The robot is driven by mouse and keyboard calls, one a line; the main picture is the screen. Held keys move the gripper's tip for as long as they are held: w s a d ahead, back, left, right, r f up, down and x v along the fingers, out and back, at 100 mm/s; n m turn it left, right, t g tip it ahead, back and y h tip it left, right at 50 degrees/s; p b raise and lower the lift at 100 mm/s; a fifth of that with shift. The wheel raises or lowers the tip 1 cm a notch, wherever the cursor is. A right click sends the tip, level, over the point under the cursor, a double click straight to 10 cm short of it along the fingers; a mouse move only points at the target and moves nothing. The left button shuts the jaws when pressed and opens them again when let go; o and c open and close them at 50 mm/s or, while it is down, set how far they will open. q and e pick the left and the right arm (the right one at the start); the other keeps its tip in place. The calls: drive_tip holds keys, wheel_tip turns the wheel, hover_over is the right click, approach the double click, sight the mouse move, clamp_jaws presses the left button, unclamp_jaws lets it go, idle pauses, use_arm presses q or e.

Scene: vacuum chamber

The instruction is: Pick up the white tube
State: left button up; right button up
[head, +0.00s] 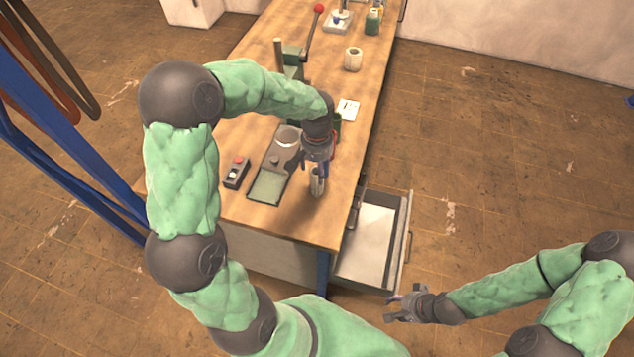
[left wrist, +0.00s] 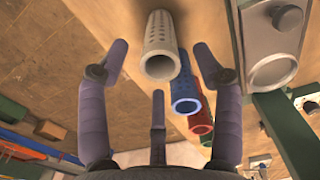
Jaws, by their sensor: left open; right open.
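The white tube (left wrist: 162,38), pale and perforated with a hollow open end, is in the upper middle of the left wrist view. My left gripper (left wrist: 160,62) is open, with one finger on each side of the tube and a third below it; no finger is seen closed on it. In the head view my left gripper (head: 317,172) points down over the front part of the bench; fingers and tube are hard to tell apart there. My right gripper (head: 402,307) is open and empty, off the bench beside the drawer.
A blue tube (left wrist: 185,92) and a red tube (left wrist: 200,120) stand close by the right finger. A dark tray (head: 268,187) and a button box (head: 236,172) lie left on the bench (head: 290,222). An open drawer (head: 365,243) juts out at the right.

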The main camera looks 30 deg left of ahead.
sight(316, 190)
use_arm(q)
wheel_tip(316, 190, down, 3)
drive_tip(key=shift+r, duration=0.1)
drive_tip(key=c, duration=1.1)
drive_tip(key=shift+c, duration=0.2)
